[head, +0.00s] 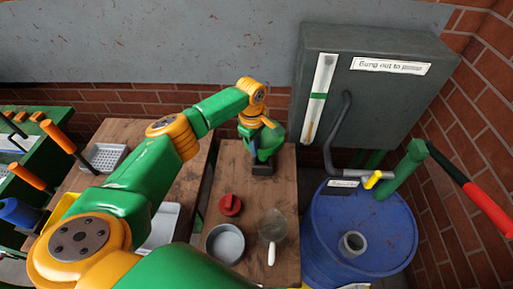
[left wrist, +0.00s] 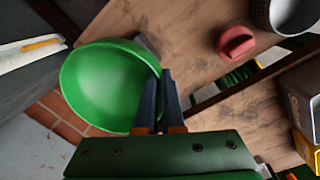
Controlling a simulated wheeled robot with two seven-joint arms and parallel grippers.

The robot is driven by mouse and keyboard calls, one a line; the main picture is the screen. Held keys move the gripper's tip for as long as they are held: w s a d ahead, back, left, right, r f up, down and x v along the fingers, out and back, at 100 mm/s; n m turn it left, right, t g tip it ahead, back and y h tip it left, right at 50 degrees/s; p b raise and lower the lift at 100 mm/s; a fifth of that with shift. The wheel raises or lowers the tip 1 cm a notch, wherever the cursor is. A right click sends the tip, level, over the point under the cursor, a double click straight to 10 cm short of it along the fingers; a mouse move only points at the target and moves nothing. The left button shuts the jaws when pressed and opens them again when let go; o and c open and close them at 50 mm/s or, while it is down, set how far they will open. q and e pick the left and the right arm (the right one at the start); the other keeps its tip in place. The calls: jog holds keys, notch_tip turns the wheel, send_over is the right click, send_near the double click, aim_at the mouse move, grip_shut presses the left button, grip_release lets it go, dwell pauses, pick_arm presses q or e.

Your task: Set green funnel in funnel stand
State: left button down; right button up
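The green funnel (left wrist: 105,85) fills the left part of the left wrist view, its wide mouth facing the camera. My left gripper (left wrist: 160,102) has its two dark fingers close together at the funnel's right rim, with the rim between them. In the head view my left gripper (head: 262,168) is over the far end of the narrow wooden table, and the funnel is hard to tell from my green wrist there. A small grey part (left wrist: 149,42) shows behind the funnel; I cannot tell whether it is the funnel stand. My right gripper is not in view.
On the wooden table (head: 285,185) are a red cap-like piece (head: 230,205), a grey round container (head: 226,244) and a clear scoop-like item (head: 272,228). A blue drum (head: 320,250) and a grey cabinet (head: 385,90) stand to the right. A brick wall is behind.

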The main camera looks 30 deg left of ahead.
pick_arm(q)
jog(key=shift+a+f, duration=0.15)
jog(key=shift+f, duration=0.2)
jog(key=shift+r, duration=0.2)
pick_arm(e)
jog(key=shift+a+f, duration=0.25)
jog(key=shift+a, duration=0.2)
pick_arm(q)
jog(key=shift+d, duration=0.2)
jog(key=shift+a+p, duration=0.15)
jog(key=shift+p, duration=0.4)
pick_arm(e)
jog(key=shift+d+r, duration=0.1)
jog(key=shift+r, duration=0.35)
pick_arm(q)
jog(key=shift+f, duration=0.1)
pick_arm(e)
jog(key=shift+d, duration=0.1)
